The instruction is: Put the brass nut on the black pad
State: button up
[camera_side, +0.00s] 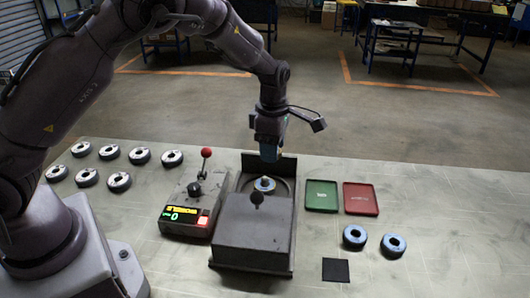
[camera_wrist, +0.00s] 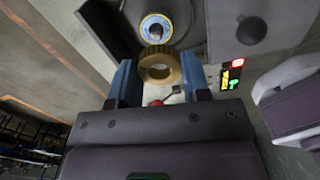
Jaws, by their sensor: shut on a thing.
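My gripper (camera_wrist: 158,63) is shut on the brass nut (camera_wrist: 160,54), a thick ring held between the two blue fingers in the wrist view. In the side view my gripper (camera_side: 268,152) is above the grey machine (camera_side: 253,232), over its spindle; the nut is mostly hidden there. A blue-rimmed flap disc (camera_side: 264,185) sits around the spindle, and this disc (camera_wrist: 146,24) also shows just beyond the nut in the wrist view. The nut appears apart from the spindle. The black pad (camera_side: 336,270) lies flat and bare on the table, right of the machine.
A control box (camera_side: 193,202) with a red-knobbed lever stands left of the machine. Several flap discs (camera_side: 139,156) lie at the left. A green tray (camera_side: 321,196), a red tray (camera_side: 360,199) and two blue-rimmed discs (camera_side: 393,245) are at the right. The machine has an upright back plate.

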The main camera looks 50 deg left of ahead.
jog(key=d+m, duration=0.5)
jog(key=d, duration=0.9)
jog(key=m, duration=0.4)
send_over(336, 270)
notch_tip(336, 270, down, 8)
jog(key=shift+r, duration=0.1)
jog(key=shift+f, duration=2.5)
jog(key=shift+f, duration=0.4)
jog(key=shift+f, duration=0.25)
jog(key=o, duration=1.1)
jog(key=shift+c, duration=0.2)
